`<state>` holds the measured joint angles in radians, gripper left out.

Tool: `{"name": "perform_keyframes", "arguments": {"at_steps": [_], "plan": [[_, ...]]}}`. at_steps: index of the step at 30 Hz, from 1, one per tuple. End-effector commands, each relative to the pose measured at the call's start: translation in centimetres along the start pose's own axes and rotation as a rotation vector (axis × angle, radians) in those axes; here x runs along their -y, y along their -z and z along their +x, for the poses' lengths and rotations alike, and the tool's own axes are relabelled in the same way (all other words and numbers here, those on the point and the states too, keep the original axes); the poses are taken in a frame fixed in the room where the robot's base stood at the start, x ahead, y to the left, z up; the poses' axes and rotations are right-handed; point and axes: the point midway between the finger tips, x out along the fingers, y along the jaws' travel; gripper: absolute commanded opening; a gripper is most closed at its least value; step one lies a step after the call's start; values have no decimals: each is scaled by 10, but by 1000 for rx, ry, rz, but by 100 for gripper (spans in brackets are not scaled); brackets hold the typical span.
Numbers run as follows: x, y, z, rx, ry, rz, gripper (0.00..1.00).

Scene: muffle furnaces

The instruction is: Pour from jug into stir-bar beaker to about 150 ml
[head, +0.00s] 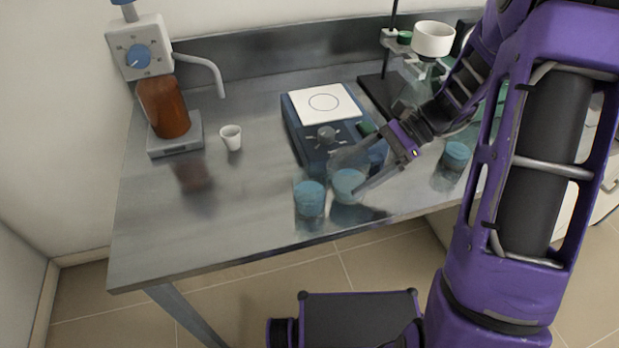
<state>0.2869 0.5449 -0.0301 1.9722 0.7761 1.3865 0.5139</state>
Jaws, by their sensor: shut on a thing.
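My gripper (347,176) reaches in from the right, low over the front of the bench. It is shut on a clear vessel with blue liquid (348,186), with one finger on each side. Another clear vessel with blue liquid (310,198) stands just left of it, close beside or touching. A third blue-filled vessel (457,155) stands to the right, beyond my wrist. I cannot tell which of these is the jug or the stir-bar beaker. No stir bar or volume mark is readable. Whether the held vessel rests on the bench is unclear.
A blue stirrer with a white top plate (322,103) stands behind my gripper. A white cup (231,138) and a brown bottle with a dispenser (163,105) are at left. The bench's front left is clear.

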Motion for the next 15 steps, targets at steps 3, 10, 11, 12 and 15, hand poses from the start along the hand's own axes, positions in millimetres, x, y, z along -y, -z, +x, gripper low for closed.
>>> {"name": "perform_keyframes", "arguments": {"at_steps": [3, 10, 11, 12, 15], "plan": [[0, 3, 2, 33, -1, 3, 0], [0, 4, 4, 81, 1, -2, 0], [0, 4, 4, 81, 1, -2, 0], [0, 4, 4, 81, 1, -2, 0], [0, 2, 2, 80, 1, -2, 0]]}}
